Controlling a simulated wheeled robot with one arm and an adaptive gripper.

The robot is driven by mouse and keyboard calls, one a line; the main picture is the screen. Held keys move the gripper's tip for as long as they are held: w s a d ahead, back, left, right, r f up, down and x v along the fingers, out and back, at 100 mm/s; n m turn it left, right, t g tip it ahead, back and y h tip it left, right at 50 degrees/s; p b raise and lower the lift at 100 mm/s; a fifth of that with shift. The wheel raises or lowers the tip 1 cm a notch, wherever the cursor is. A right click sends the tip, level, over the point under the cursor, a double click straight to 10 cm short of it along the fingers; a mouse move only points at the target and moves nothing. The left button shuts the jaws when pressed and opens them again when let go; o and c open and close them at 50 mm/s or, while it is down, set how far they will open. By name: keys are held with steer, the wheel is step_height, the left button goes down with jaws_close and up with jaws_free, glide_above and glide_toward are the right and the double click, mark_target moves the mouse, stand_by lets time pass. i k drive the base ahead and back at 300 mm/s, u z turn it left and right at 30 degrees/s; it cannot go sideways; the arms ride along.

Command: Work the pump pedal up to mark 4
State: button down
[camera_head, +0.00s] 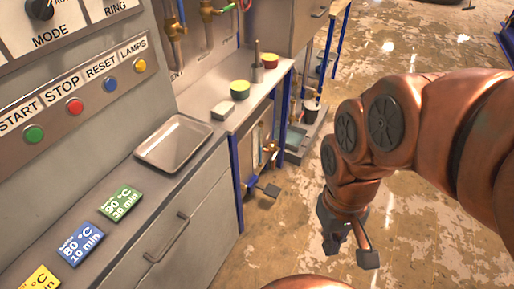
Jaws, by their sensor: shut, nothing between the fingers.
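What looks like the pump pedal (267,189) is a small dark plate on a short lever, low on the front of a blue-framed unit beyond the grey cabinet. A pale upright panel with a tube and brass fittings (264,150) is above it. Any marks there are too small to read. My gripper (346,244) hangs at the right over the floor, pointing down, shut and empty. It is to the right of the pedal in the picture and apart from it.
The grey cabinet (190,220) fills the left, with a metal tray (173,141), coloured cards and a drawer handle (167,238). Another pump-like unit (311,112) stands farther back. The stained floor at the right is largely clear.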

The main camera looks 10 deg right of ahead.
mark_target(271, 191)
steer(key=u, duration=0.5)
steer(key=k, duration=1.25)
steer(key=z, duration=0.3)
steer(key=i, duration=1.3)
steer(key=u, duration=0.6)
steer(key=i, duration=0.45)
steer(key=u, duration=0.4)
